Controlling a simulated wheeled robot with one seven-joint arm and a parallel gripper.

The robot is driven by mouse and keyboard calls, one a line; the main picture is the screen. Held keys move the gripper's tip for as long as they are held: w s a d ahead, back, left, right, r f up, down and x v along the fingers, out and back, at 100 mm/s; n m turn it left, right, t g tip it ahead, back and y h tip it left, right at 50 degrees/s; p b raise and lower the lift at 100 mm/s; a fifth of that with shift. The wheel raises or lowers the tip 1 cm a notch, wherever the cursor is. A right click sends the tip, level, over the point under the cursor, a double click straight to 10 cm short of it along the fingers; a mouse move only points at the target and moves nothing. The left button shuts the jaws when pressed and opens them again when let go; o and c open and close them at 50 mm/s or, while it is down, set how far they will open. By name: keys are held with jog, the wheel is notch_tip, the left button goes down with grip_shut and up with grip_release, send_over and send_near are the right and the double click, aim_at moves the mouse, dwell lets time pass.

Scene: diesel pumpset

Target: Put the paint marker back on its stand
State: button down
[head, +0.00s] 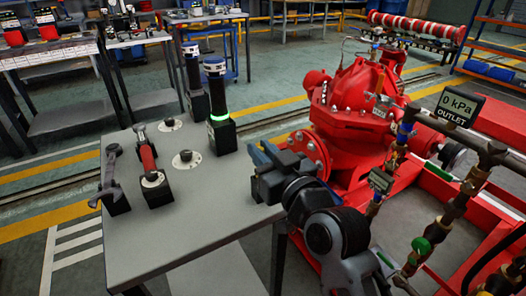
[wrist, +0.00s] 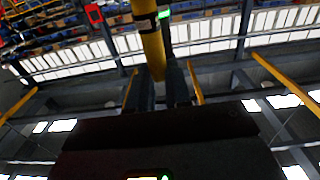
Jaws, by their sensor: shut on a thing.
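My gripper (head: 265,165) is raised beside the right edge of the grey table, near the red pump. In the wrist view my gripper (wrist: 160,78) is shut on a yellow cylinder with a dark band, which looks like the paint marker (wrist: 152,48). It sticks out beyond the fingers, its far end cut off by the frame. The marker cannot be made out in the head view. Two low round pale plates, each with a dark knob, lie on the table: a nearer one (head: 187,159) and a farther one (head: 170,124). I cannot tell which holder is the marker's stand.
The grey table (head: 190,230) is bare at its front. It bears a wrench (head: 110,176) on a black block, a red-handled tool (head: 147,157), and two dark upright cylinders, the nearer (head: 215,90) with a green-lit ring. The red pump (head: 355,105) and pipework stand right.

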jog(key=shift+f, duration=0.3)
jog(key=c, duration=1)
grip_release()
jog(key=shift+s, duration=0.1)
jog(key=b+v, duration=0.1)
jog(key=v, duration=0.6)
jog(key=shift+s+d+f, duration=0.1)
jog(key=shift+s+d, duration=0.1)
jog(key=shift+d, duration=0.05)
